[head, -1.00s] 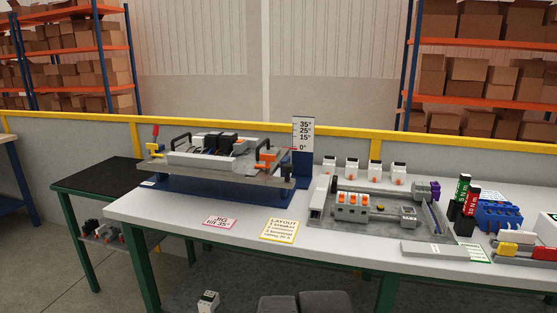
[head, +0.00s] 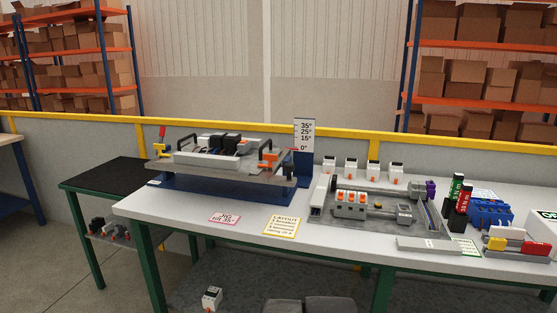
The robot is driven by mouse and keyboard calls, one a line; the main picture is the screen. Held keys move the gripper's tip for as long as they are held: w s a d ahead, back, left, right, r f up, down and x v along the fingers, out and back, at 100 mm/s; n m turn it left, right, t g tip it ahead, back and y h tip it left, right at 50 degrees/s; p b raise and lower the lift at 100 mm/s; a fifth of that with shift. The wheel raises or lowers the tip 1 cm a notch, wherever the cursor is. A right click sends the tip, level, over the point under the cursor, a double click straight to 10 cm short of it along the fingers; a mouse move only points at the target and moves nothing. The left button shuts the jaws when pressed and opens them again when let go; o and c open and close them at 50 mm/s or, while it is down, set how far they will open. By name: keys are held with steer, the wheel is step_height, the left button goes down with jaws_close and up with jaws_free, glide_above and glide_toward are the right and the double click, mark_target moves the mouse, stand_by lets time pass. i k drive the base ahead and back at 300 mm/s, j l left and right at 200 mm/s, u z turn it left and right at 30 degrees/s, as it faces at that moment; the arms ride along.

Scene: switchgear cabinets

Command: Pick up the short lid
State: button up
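Two pieces could be a lid, and I cannot tell for sure which is the short lid. A flat light-grey plate (head: 428,244) lies at the front edge of the white worktable, right of centre. A narrow white bar-shaped piece (head: 320,195) sits at the left end of the grey assembly tray (head: 350,221). My gripper is not in view, so its state and anything in it are hidden.
A blue-based tilting fixture (head: 225,190) with black handles stands on the left of the white table (head: 190,208). Small white devices (head: 345,168) line the back. Blue, red and yellow parts (head: 490,212) crowd the right. The front left is clear apart from paper cards (head: 282,227).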

mark_target(437, 246)
steer(key=z, duration=1.25)
